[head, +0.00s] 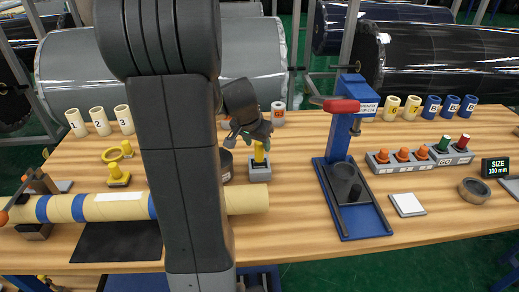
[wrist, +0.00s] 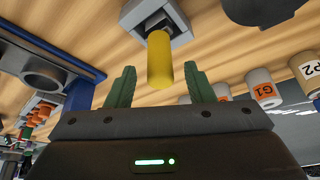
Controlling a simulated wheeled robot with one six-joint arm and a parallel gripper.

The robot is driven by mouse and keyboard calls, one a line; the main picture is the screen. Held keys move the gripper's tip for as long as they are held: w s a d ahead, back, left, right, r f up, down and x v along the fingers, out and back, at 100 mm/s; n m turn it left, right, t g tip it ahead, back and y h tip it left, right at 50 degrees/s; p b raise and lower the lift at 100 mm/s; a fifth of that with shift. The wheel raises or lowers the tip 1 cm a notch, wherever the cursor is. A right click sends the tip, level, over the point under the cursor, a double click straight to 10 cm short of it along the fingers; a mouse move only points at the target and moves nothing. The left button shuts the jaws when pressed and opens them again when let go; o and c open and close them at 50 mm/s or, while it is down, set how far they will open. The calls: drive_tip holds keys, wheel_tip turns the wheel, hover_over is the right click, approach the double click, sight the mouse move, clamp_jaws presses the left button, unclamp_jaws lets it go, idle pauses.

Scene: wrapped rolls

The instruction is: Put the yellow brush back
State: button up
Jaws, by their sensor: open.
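The yellow brush (head: 259,152) shows as a short yellow handle standing upright in a grey block holder (head: 260,174); its lower end is hidden inside. In the wrist view the yellow handle (wrist: 160,60) points toward me out of the grey holder (wrist: 178,14). My gripper (head: 257,139) is over the handle, with its jaws apart. In the wrist view the green fingers of my gripper (wrist: 160,82) stand on either side of the handle, with gaps visible on both sides.
A dark bowl (head: 226,166) stands close left of the holder. A blue press (head: 345,150) with a red handle stands to the right. A long cream roll (head: 90,208) lies at the front left. Numbered cups (head: 100,121) line the back edge.

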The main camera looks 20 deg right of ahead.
drive_tip(key=v, duration=0.6)
drive_tip(key=shift+r, duration=0.3)
drive_tip(key=shift+s+a, duration=0.1)
idle(1.0)
